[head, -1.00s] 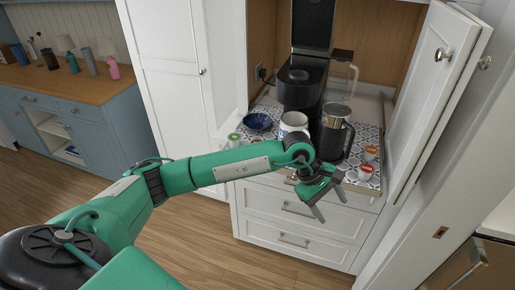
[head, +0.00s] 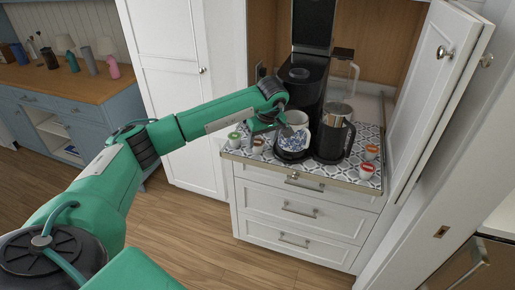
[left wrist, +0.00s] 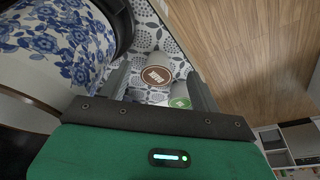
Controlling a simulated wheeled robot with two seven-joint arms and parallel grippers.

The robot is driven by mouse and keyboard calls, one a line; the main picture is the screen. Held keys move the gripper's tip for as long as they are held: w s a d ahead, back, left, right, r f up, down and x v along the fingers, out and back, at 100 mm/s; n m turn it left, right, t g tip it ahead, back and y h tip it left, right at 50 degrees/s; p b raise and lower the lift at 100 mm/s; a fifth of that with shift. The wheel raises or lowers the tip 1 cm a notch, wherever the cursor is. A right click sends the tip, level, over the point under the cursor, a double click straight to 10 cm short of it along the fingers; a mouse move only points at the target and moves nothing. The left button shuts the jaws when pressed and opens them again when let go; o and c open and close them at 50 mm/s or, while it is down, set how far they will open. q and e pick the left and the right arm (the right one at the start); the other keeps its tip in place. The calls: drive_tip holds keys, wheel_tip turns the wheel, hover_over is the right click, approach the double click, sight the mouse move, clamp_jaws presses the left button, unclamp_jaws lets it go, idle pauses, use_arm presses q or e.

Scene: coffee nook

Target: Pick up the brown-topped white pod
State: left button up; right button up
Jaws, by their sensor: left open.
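The brown-topped white pod (left wrist: 157,77) stands on the patterned counter in the left wrist view, between my left gripper's two spread fingers and beyond the palm. It also shows small and partly covered in the head view (head: 258,146), just below the gripper. My left gripper (left wrist: 159,82) is open and empty. In the head view the left gripper (head: 268,136) hangs over the counter's left part, beside the mug. I cannot tell whether a finger touches the pod. My right gripper is in neither view.
A blue-flowered white mug (head: 294,142) stands close on the right of the gripper. A green-topped pod (head: 234,137) is left of the brown one. A coffee machine (head: 303,90), a dark press (head: 334,134), a red-topped pod (head: 366,170) and an orange-topped pod (head: 371,152) are farther right.

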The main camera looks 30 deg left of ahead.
sight(258, 142)
use_arm(q)
drive_tip(key=shift+w+a, duration=0.65)
drive_tip(key=shift+a, duration=0.35)
drive_tip(key=b+x, duration=0.3)
drive_tip(key=x, duration=0.2)
drive_tip(key=shift+w+a+f+b, duration=0.1)
drive_tip(key=shift+b, duration=0.25)
drive_tip(key=shift+c, duration=0.4)
drive_tip(key=c, duration=0.8)
